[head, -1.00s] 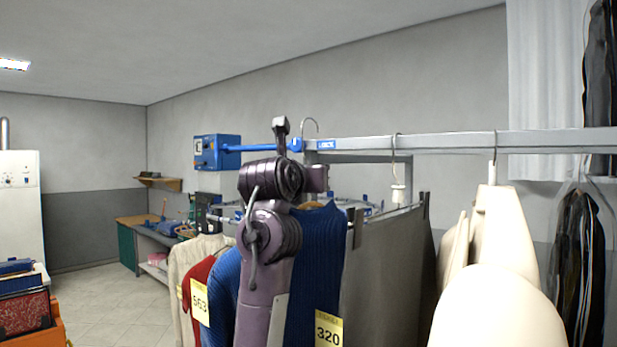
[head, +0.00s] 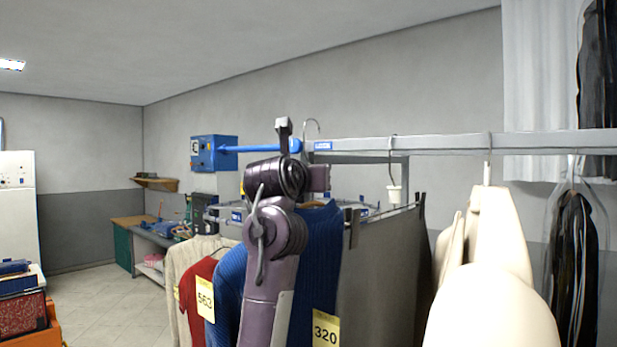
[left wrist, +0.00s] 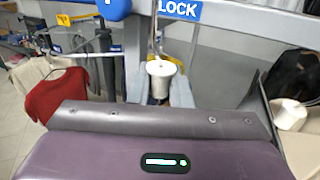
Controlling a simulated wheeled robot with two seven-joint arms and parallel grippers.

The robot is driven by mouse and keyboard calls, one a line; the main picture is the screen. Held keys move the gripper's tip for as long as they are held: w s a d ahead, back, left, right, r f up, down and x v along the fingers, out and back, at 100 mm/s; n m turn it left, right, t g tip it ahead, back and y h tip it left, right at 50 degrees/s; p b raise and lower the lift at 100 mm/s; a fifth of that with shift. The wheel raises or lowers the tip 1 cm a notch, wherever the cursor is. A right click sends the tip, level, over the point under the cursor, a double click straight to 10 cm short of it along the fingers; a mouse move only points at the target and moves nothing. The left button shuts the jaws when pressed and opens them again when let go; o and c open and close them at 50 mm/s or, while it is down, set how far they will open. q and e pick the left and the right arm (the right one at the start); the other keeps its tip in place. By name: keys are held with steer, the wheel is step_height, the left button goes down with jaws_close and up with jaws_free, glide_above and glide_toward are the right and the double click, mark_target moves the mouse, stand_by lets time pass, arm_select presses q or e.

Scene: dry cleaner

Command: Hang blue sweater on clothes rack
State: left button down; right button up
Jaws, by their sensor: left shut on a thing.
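The blue sweater (head: 318,265) with ticket 320 hangs upright below the rail (head: 455,143) of the clothes rack, partly hidden by my purple left arm. A hanger hook (head: 312,126) rises above the rail beside the blue LOCK label; I cannot tell whether it bears on the rail. My left gripper's fingertips are hidden in the head view. In the left wrist view, my left gripper (left wrist: 158,92) is shut around the hanger neck just below a white collar (left wrist: 160,70). My right gripper is not in view.
A grey garment (head: 378,262) hangs on a clip hanger right of the sweater. A red garment (head: 199,285) and others hang to the left. A blue box (head: 214,153) with a blue bar meets the rail end.

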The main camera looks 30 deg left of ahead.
mark_target(328, 205)
arm_select(q)
steer(key=shift+w, duration=0.15)
steer(key=shift+w+d, duration=0.15)
steer(key=shift+w, duration=1.1)
steer(key=shift+w+d+r, duration=0.1)
steer(key=shift+w+d, duration=0.1)
steer(key=shift+w, duration=1.3)
steer(key=shift+f+b, duration=1.05)
steer(key=shift+f, duration=0.55)
steer(key=shift+f, duration=0.2)
steer(key=c, duration=1.3)
jaws_free()
steer(key=shift+o, duration=0.2)
